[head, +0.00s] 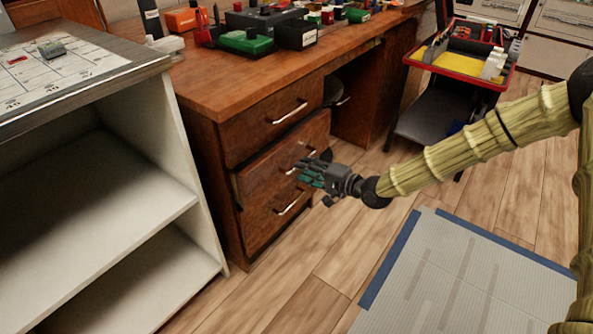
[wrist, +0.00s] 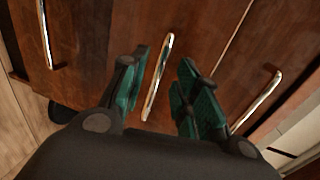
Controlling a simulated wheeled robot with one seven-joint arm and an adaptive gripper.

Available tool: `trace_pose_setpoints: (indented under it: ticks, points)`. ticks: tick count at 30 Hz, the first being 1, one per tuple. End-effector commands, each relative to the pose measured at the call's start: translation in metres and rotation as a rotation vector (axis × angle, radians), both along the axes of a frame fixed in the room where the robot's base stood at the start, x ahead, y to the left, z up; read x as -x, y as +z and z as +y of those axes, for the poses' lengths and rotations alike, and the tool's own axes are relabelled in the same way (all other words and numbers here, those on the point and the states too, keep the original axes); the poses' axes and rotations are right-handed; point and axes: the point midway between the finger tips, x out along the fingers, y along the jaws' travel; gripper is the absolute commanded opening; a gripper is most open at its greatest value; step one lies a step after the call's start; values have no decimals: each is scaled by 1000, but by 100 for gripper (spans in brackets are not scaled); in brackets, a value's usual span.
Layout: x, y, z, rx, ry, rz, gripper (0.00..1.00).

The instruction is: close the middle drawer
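The middle drawer (head: 262,180) is in the wooden desk, and its front appears to stand slightly proud of the drawers above and below. My gripper (head: 312,174) is in front of it, covering part of its front and handle in the head view. In the wrist view my gripper (wrist: 162,92) is open, with its green-padded fingers apart. A metal bar handle (wrist: 158,78) shows between the fingers, with no clear contact. It looks like the middle drawer's handle. The gap between fingertips and drawer front is hard to judge.
The top drawer (head: 262,122) and the bottom drawer's handle (head: 293,203) are close by. A white shelf unit (head: 110,200) stands left of the desk (head: 220,85). Wooden floor lies open in front.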

Motion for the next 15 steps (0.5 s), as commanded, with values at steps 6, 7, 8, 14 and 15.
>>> trace_pose_setpoints:
  ticks: [6, 7, 8, 14, 15]
  points:
    - [-16, -8, 23, 1, 0, -1, 31]
    - [-18, -8, 25, 0, 0, -1, 31]
    - [-19, -8, 27, 0, 1, -1, 31]
    - [-23, -9, 32, 0, 0, 0, 31]
    - [-23, -9, 33, 0, 0, 0, 31]
